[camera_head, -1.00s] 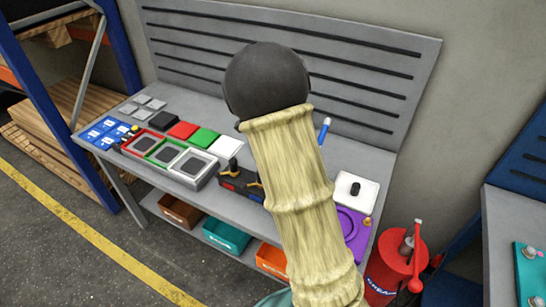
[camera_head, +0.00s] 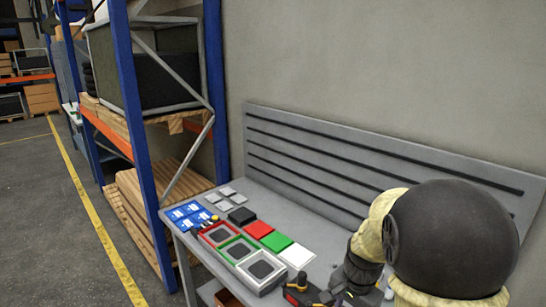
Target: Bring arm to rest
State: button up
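My arm shows at the lower right of the head view, with a pale ribbed sleeve, a large dark round joint and a dark lower section in front of the workbench. The grey workbench (camera_head: 318,214) has a slotted back panel (camera_head: 420,172).
On the bench lie red, green and grey framed trays (camera_head: 257,287), black, red, green and white flat squares (camera_head: 278,241), blue cards (camera_head: 184,212) and small grey tiles. A blue-posted rack (camera_head: 138,140) stands left; the floor beyond is open.

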jog(key=s+a+n+t, duration=0.1)
jog(key=s+a+n, duration=0.1)
jog(key=s+n, duration=0.7)
jog(key=shift+s+a+n+t, duration=0.2)
jog(key=shift+a+n+t, duration=0.1)
jog(key=shift+a, duration=0.05)
jog(key=shift+r, duration=0.1)
dwell(0.4)
